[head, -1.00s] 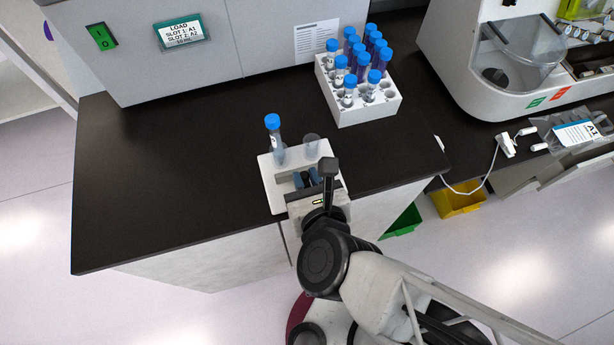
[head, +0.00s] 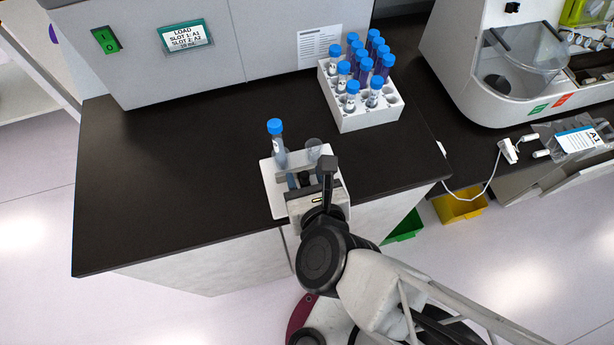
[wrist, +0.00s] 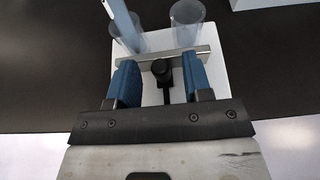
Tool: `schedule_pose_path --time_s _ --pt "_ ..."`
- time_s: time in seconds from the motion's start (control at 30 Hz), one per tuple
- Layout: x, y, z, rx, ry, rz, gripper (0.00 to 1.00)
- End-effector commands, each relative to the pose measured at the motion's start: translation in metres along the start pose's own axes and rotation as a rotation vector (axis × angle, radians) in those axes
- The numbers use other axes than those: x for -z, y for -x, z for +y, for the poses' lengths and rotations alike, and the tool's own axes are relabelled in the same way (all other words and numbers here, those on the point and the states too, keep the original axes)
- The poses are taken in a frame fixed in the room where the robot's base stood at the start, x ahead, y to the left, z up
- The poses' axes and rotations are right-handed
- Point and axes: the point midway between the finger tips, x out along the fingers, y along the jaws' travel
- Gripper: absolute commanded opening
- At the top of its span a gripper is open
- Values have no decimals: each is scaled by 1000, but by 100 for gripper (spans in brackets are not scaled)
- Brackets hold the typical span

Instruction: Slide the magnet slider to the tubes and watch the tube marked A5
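The magnet stand is a white plate (head: 272,188) at the counter's front edge; it also shows in the wrist view (wrist: 228,75). A blue-capped tube (head: 277,142) stands in its left holder; the clear right holder (head: 314,149) looks empty. The tube's marking is unreadable. The metal slider bar (wrist: 190,56) crosses the plate just in front of the holders, with a black knob (wrist: 162,71) on its near side. My gripper (wrist: 163,84) has its blue fingers apart, one on each side of the knob with gaps. In the head view my gripper (head: 301,182) partly hides the slider.
A white rack (head: 368,120) with several blue-capped tubes stands behind to the right. A large grey machine with a load display (head: 184,37) is at the back. Another white machine (head: 455,75) is at the right. The counter's left side (head: 160,190) is clear.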

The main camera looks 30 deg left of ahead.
Motion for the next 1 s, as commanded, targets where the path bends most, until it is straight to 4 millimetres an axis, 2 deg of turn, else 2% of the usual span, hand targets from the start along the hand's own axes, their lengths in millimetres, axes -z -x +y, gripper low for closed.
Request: schedule_pose_path --time_s 0.53,1.0 --pt "0 6 0 0 0 -1 45" --pt "0 38 1 -3 0 -1 45"
